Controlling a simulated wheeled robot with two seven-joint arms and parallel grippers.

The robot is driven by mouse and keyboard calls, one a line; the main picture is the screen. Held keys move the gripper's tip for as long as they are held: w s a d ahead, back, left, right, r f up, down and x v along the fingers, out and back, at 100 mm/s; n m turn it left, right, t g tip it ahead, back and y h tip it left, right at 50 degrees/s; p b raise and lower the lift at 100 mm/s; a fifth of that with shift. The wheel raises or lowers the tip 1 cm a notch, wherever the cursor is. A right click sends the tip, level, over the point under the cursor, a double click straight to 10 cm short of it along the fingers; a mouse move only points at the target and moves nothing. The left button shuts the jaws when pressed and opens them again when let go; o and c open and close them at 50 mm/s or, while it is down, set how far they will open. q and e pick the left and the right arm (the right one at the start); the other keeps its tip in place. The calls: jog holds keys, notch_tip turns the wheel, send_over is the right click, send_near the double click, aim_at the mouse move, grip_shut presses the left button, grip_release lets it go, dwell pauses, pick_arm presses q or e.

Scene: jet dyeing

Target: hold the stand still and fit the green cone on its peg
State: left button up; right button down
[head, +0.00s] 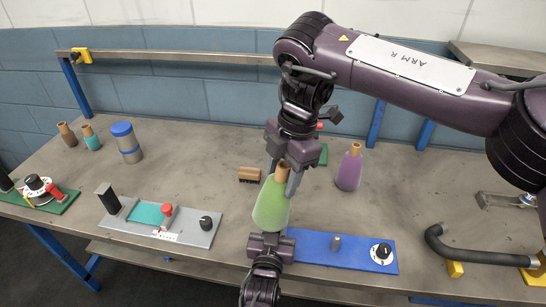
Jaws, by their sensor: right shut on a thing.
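The green cone (270,208) with a brown tip hangs upright, slightly tilted, in my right gripper (283,176), which is shut on its top. The blue stand (312,246) lies at the table's front edge, with a short grey peg (335,243) standing bare and a black-and-white dial (381,253) at its right end. The cone is left of the peg and apart from it. My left gripper (270,238) is at the stand's left end, below the cone in the picture. Its fingertips and any contact with the stand are not clear.
A grey board with a teal patch (150,214) lies left of the stand. A purple cone (350,168) and a brown brush-like block (249,174) stand behind. A dark bent pipe (470,255) is at right. Blue-lidded jar (125,142) and two small cones are at back left.

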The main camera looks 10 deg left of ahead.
jog(key=w+d+m+t+h, duration=0.1)
jog(key=d+m+h, duration=0.1)
jog(key=d, duration=1.2)
jog(key=shift+w+d+r+m, duration=0.15)
jog(key=shift+w+m, duration=0.05)
jog(key=shift+m, duration=0.2)
jog(key=shift+f, duration=2.8)
jog(key=shift+f, duration=3.35)
jog(key=c, duration=0.6)
grip_release()
jog(key=shift+o, duration=0.2)
